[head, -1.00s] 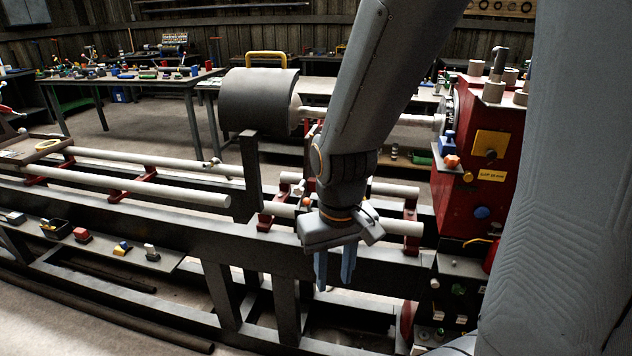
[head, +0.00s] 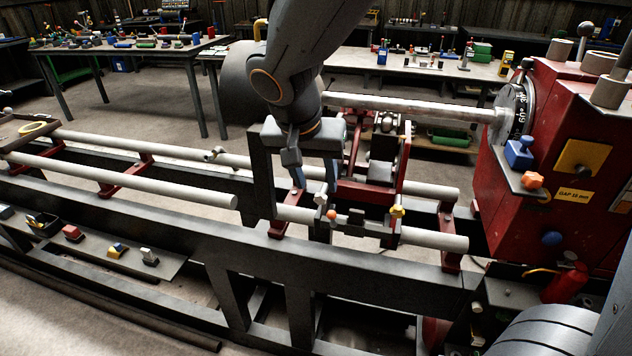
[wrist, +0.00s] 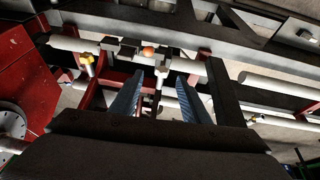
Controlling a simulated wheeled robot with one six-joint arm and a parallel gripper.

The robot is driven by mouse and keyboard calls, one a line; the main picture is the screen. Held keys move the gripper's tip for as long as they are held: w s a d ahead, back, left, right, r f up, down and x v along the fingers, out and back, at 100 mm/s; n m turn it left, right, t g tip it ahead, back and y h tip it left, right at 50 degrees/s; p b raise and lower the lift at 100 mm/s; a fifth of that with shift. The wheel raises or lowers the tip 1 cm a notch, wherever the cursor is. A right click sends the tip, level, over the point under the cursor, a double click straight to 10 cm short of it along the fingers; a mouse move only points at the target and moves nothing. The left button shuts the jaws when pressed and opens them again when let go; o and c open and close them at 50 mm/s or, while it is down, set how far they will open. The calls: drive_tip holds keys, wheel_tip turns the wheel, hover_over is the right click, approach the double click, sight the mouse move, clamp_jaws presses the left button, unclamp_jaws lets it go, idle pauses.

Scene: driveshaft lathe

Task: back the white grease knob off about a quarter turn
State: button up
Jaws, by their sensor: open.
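The white grease knob (head: 321,199) is small and pale and stands on the carriage of the lathe, left of an orange knob (head: 332,214) and a yellow knob (head: 397,210). In the wrist view the white knob (wrist: 160,73) shows in the gap between the finger ends, with a pale stem below it. My gripper (head: 315,184) points down over the carriage with its two blue fingers apart, one on each side of the knob. The fingers do not appear to touch it. The exact height of the fingertips relative to the knob is hard to tell.
Two pale rails (head: 150,184) run along the dark lathe bed. The red headstock (head: 530,150) stands at the right, with a long pale shaft (head: 410,105) reaching left from it. A dark upright plate (head: 262,178) stands close left of my gripper.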

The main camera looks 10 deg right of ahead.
sight(319, 199)
drive_tip(key=x, duration=0.7)
drive_tip(key=shift+w+a+f, duration=0.15)
drive_tip(key=shift+w+f, duration=0.05)
drive_tip(key=shift+w, duration=0.25)
drive_tip(key=c, duration=1.1)
drive_tip(key=shift+o, duration=0.2)
drive_tip(key=shift+a, duration=0.1)
